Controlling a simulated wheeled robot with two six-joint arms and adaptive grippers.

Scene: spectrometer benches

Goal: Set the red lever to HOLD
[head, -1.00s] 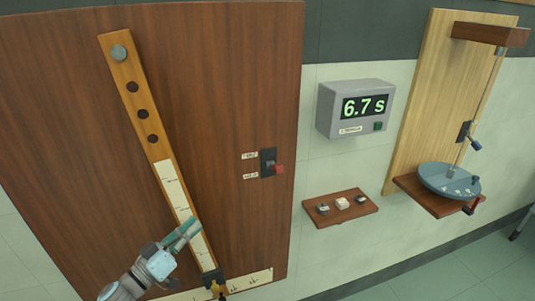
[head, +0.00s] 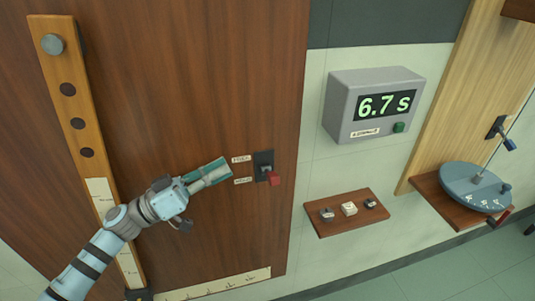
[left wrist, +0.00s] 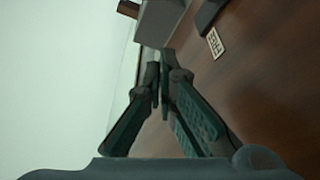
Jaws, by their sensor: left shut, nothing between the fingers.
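The red lever (head: 273,179) sticks out of a dark plate (head: 264,160) near the right edge of a brown wooden panel. Its red knob is at the lower end of the plate, about level with the lower label (head: 243,181). An upper label (head: 241,159) sits above that one; the print on both is too small to read surely. My left gripper (head: 226,165) is shut and empty, just left of the labels and apart from the lever. In the left wrist view its fingers (left wrist: 161,80) are together, with one label (left wrist: 215,43) beyond them. My right gripper is not in view.
A wooden pendulum bar (head: 78,110) hangs at left, partly behind my left arm. To the right are a grey timer (head: 345,110) showing 6.7 s, a small shelf (head: 320,229) with several small items, and a blue dish (head: 470,190) on a wooden stand.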

